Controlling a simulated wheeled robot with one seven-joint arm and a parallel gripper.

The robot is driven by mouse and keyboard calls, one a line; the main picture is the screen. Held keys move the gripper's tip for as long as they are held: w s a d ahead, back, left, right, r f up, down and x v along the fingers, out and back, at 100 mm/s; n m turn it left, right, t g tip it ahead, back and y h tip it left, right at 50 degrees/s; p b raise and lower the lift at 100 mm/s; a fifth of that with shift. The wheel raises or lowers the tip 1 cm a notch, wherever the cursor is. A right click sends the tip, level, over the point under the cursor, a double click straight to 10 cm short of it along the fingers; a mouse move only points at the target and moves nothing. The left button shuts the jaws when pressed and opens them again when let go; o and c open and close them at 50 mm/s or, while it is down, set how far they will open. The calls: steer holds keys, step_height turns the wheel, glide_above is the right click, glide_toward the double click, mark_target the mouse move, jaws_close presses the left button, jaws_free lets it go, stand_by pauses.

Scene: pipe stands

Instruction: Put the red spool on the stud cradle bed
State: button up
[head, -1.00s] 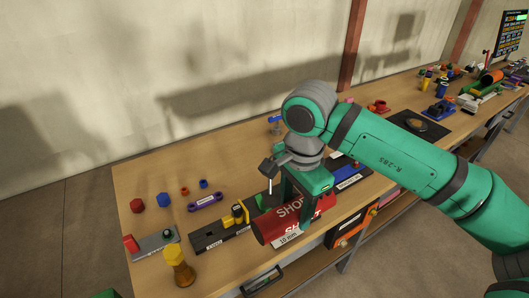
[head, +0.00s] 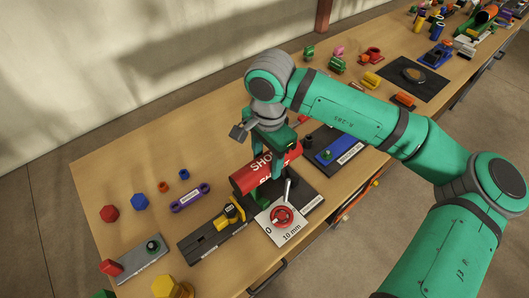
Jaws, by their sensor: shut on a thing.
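The red spool (head: 257,178), a red cylinder with white lettering, lies on its side in my gripper (head: 268,160). My gripper points down and is shut on it; one finger shows in front of the spool, and the far finger is mostly hidden. The spool is over the back of a dark base (head: 306,191) with a small white label. I cannot tell whether it touches that base or hangs just above it. I cannot make out which part is the stud cradle bed; the spool and gripper may hide it.
In front of the spool are a white 10 mm plate (head: 293,232), a red handwheel (head: 282,216) and a grey lever (head: 287,189). A yellow clamp (head: 231,212) stands left on a black rail. A blue-topped fixture (head: 338,152) is close right. Bare wood lies behind left.

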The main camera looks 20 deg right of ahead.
steer(key=f, duration=0.1)
steer(key=s+f, duration=0.1)
steer(key=f, duration=0.1)
steer(key=shift+s+d+f, duration=0.1)
steer(key=shift+d, duration=0.1)
steer(key=shift+w+a+f, duration=0.1)
steer(key=shift+w+f, duration=0.05)
steer(key=shift+f, duration=1.25)
steer(key=shift+w+f, duration=0.1)
steer(key=shift+f, duration=1.25)
steer(key=shift+a, duration=0.1)
steer(key=shift+s+d, duration=0.15)
steer(key=shift+d, duration=0.05)
steer(key=shift+a+f, duration=0.1)
steer(key=shift+f, duration=0.05)
steer(key=o, duration=1)
steer(key=o, duration=0.6)
